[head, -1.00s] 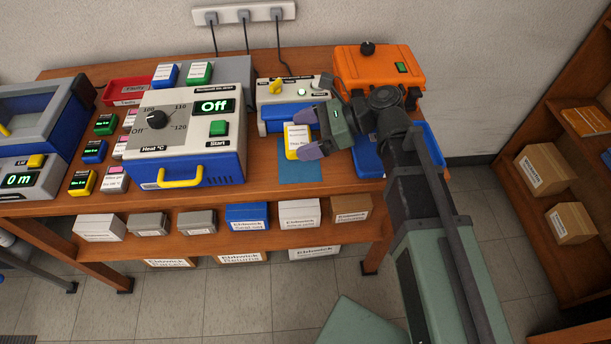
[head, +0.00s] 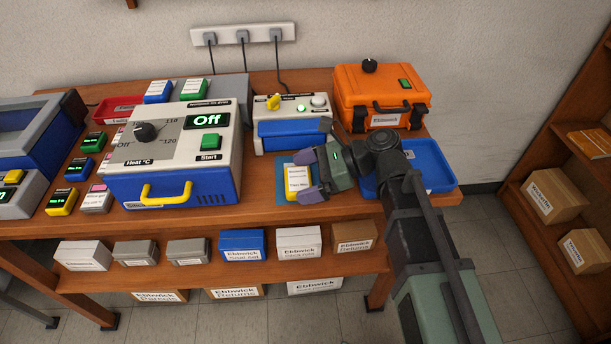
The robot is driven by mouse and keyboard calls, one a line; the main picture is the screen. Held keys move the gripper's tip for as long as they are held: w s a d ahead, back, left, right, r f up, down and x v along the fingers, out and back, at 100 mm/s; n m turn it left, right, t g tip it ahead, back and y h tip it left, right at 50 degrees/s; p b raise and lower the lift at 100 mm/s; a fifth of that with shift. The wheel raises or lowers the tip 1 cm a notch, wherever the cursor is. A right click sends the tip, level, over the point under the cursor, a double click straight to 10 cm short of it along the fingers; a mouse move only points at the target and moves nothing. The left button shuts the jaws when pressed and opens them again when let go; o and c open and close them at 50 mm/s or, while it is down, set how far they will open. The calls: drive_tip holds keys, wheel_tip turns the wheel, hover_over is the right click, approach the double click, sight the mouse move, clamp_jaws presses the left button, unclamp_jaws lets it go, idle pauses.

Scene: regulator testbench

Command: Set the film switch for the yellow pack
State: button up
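The yellow pack (head: 291,185), with a white label, lies on a blue mat (head: 279,169) at the front of the bench. A sealer-like machine (head: 265,135), cream above and blue below, stands just behind it. On its top are a yellow pointer knob (head: 273,102), probably the film switch, a small green light (head: 301,108) and a pale round button (head: 319,101). The knob's setting marks are too small to read. My gripper (head: 307,175) is open, its two purple fingers apart at the pack's right side. I cannot tell its height above the pack or whether it touches.
A large heater box (head: 175,185) with a dial and "Off" display stands left. An orange case (head: 380,95) and a blue tray (head: 430,160) are at right, the tray partly behind my arm. Several small packs (head: 93,141) lie further left. Plug cables hang behind the machine.

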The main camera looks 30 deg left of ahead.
drive_tip(key=shift+r+p, duration=0.4)
drive_tip(key=p+v, duration=0.4)
drive_tip(key=v, duration=0.7)
drive_tip(key=shift+d, duration=0.1)
drive_tip(key=shift+w+d, duration=0.25)
drive_tip(key=shift+d, duration=0.05)
drive_tip(key=w+d+n+t+h+p, duration=0.1)
drive_tip(key=d+n+t+h+p, duration=0.7)
drive_tip(key=d, duration=2.6)
drive_tip(key=n+h+p, duration=0.2)
drive_tip(key=p, duration=0.1)
drive_tip(key=shift+d+r+n+h, duration=0.2)
drive_tip(key=shift+r+n+h, duration=0.1)
drive_tip(key=shift+h, duration=0.1)
